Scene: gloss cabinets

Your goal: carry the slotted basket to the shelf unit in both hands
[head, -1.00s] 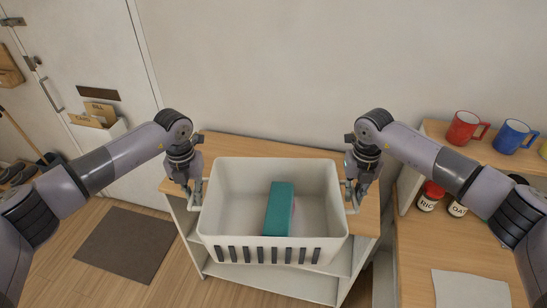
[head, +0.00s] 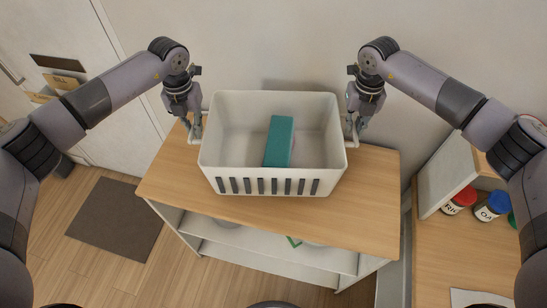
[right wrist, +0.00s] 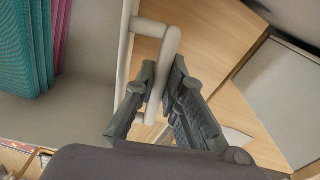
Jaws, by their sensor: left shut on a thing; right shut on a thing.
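The white slotted basket (head: 232,155) is between my two hands in the head view, over the wooden top of the shelf unit (head: 330,225). A teal block-shaped thing (head: 279,142) is inside it. My left gripper (head: 194,132) is shut on the handle at the basket's left side. My right gripper (head: 352,135) is shut on the handle at its right side. In the right wrist view the fingers (right wrist: 155,105) close around the white handle bar (right wrist: 167,70). The basket looks level. I cannot tell whether its base touches the top.
The wall stands close behind the basket. A counter (head: 440,240) with several jars, one red-lidded (head: 461,199), is at the right. A dark mat (head: 115,220) lies on the floor at the left, near a white door (head: 105,100). The shelf unit's front top is bare.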

